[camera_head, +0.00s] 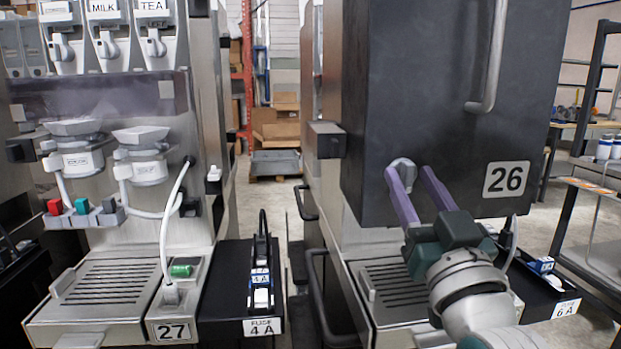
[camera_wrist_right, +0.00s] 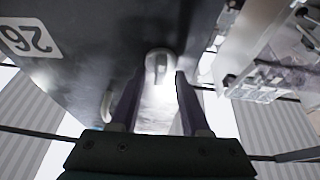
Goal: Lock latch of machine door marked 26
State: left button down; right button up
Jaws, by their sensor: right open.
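The dark grey machine door (camera_head: 430,100) carries a white plate marked 26 (camera_head: 506,179) and looks closed. The plate also shows inverted in the right wrist view (camera_wrist_right: 30,38). The grey latch knob (camera_head: 402,163) is at the door's lower left. It also shows in the right wrist view (camera_wrist_right: 159,60), with its bar running roughly along the fingers' direction. My right gripper (camera_head: 412,174) is open, its two purple fingers pointing at the latch. The fingertips are close around the knob; I cannot tell whether they touch it. My left gripper is not in view.
A bar handle (camera_head: 488,75) stands out from the door's upper right. A drip tray (camera_head: 390,285) is below the door. Machine 27 (camera_head: 172,332) stands at the left, with a fuse tray (camera_head: 262,327) beside it. A narrow gap separates the machines.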

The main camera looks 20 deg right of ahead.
jog(key=shift+c, duration=0.3)
grip_shut()
